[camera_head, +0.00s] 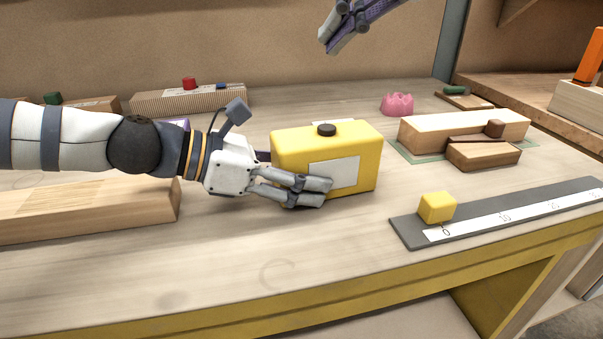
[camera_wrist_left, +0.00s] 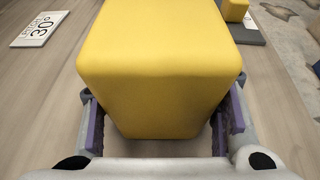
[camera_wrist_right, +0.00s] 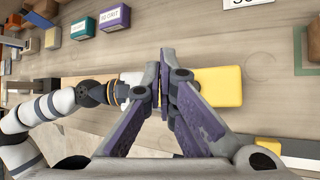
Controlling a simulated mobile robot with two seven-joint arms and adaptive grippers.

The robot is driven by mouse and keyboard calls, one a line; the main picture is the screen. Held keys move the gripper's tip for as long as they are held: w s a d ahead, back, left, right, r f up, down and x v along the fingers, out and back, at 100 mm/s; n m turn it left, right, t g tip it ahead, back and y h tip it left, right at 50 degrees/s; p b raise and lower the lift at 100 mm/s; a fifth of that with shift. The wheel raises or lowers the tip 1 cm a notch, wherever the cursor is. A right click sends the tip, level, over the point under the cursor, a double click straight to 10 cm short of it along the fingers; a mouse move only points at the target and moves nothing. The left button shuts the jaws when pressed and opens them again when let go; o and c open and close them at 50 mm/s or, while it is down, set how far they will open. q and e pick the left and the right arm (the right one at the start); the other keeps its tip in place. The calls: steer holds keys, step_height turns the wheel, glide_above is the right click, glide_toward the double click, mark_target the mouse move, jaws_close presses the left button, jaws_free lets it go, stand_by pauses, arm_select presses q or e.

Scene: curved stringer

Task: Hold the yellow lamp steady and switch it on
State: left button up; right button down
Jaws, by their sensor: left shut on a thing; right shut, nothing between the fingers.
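The yellow lamp (camera_head: 292,150) is a box with rounded edges, standing on the workbench, with a pale label on its front and a dark round button (camera_head: 326,130) on top. My left gripper (camera_head: 318,192) is shut on the lamp from its left end, one finger across the front below the label. In the left wrist view the lamp (camera_wrist_left: 160,60) fills the space between the fingers. My right gripper (camera_head: 328,42) is shut and empty, high above and behind the lamp. In the right wrist view its closed fingers (camera_wrist_right: 166,62) partly cover the lamp (camera_wrist_right: 218,86).
A small yellow cube (camera_head: 437,207) sits on a dark ruler strip (camera_head: 500,215) at the front right. Wooden blocks (camera_head: 465,130) and a pink object (camera_head: 397,104) stand to the right. A wooden beam (camera_head: 90,212) lies at left. The bench front is clear.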

mark_target(331, 125)
steer(key=shift+y, duration=0.3)
step_height(331, 125, down, 8)
steer(key=shift+w+a+f, duration=0.1)
steer(key=shift+w+f, duration=0.05)
steer(key=shift+f, duration=0.05)
steer(key=shift+f, duration=0.1)
stand_by(1.1)
steer(key=shift+f, duration=0.35)
steer(key=shift+f, duration=0.2)
stand_by(0.5)
step_height(331, 125, up, 7)
steer(key=shift+r, duration=0.15)
stand_by(0.6)
